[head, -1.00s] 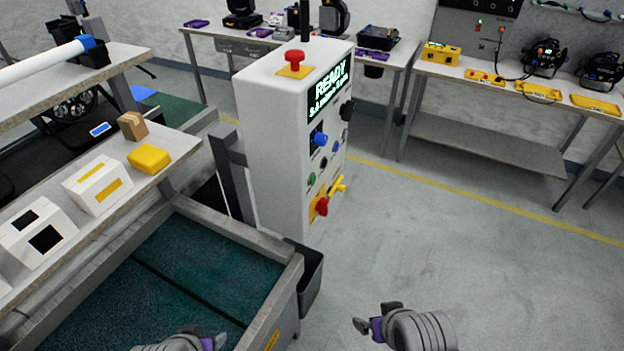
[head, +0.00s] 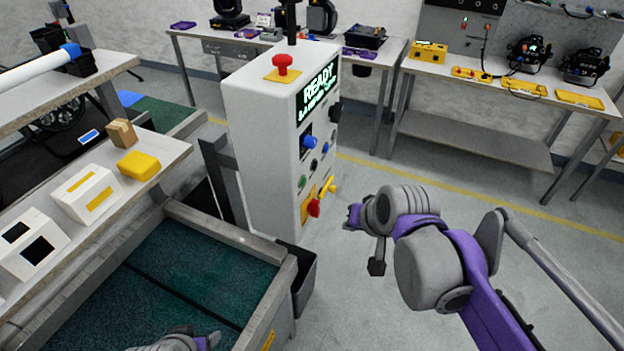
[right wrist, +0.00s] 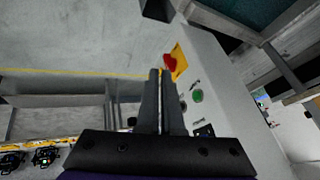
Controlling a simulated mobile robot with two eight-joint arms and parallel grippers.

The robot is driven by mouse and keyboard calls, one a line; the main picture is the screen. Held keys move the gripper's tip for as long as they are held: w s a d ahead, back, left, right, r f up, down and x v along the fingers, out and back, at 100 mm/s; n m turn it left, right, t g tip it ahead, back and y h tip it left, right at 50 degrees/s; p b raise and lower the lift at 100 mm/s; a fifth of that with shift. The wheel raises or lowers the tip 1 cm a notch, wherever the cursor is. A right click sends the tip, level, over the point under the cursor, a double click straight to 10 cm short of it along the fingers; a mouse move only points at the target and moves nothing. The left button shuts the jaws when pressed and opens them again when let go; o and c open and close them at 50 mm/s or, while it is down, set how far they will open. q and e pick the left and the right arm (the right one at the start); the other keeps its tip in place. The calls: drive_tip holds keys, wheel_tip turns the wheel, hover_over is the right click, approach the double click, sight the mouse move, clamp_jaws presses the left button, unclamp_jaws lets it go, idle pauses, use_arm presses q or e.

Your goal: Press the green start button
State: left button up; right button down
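The white control cabinet (head: 265,140) stands upright in the middle of the head view, its display reading READY. The small green button (head: 302,182) is low on its front panel, left of a black knob. In the right wrist view the green button (right wrist: 198,96) shows to the right of the fingers. My right gripper (head: 350,217) is to the right of the cabinet, apart from it. In the right wrist view its fingers (right wrist: 161,72) lie close together with nothing between them. My left gripper (head: 210,341) is partly cut off at the bottom edge, so its opening is unclear.
A red mushroom button (head: 283,65) is on top of the cabinet. A blue knob (head: 309,142) is above. A bin (head: 303,280) stands at the cabinet's foot. The floor to the right is clear.

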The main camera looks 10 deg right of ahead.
sight(303, 182)
drive_tip(key=w+r+m, duration=0.2)
drive_tip(key=w+r, duration=0.4)
drive_tip(key=w, duration=0.1)
drive_tip(key=shift+w+a+r+t+y, duration=0.15)
drive_tip(key=shift+w+a+t+y, duration=0.15)
drive_tip(key=shift+a+y, duration=0.1)
drive_tip(key=w+a+f, duration=0.5)
drive_tip(key=w+f, duration=0.3)
drive_tip(key=shift+p, duration=0.35)
drive_tip(key=shift+s, duration=0.1)
